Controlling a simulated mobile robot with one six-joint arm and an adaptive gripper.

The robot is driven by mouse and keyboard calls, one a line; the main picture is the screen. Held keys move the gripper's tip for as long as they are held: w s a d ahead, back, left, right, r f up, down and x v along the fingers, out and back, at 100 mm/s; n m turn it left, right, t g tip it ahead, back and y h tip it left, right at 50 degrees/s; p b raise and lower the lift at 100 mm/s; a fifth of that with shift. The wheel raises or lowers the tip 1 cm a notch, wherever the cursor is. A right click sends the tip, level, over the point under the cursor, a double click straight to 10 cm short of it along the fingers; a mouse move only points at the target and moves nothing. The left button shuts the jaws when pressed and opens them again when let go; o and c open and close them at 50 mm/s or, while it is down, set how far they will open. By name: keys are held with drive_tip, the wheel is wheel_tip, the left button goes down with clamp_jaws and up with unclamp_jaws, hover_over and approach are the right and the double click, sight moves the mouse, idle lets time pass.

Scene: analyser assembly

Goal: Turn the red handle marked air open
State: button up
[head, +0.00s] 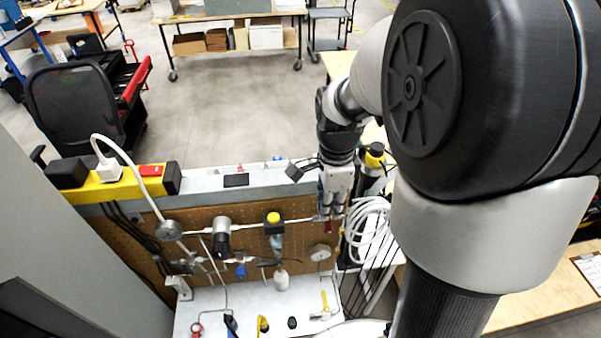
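A small dark red piece (328,227), which looks like the red handle, shows just below my fingertips at the right end of the pipework. Any marking on it is too small to read. My gripper (332,211) points down at the right edge of the pegboard panel, its fingers close above or around the red piece. I cannot tell whether they touch it or how far apart they are. My arm covers much of the right side.
A pegboard (255,243) carries pipes, a yellow-topped valve (273,218) and a gauge (320,253). Coiled white tubing (368,232) hangs close to the right of my gripper. Small tools lie on the white shelf (260,297) below. A yellow power strip (123,187) stands at left.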

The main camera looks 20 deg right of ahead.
sight(328, 225)
wheel_tip(328, 225, down, 6)
drive_tip(key=shift+r, duration=0.1)
drive_tip(key=shift+c, duration=0.3)
clamp_jaws()
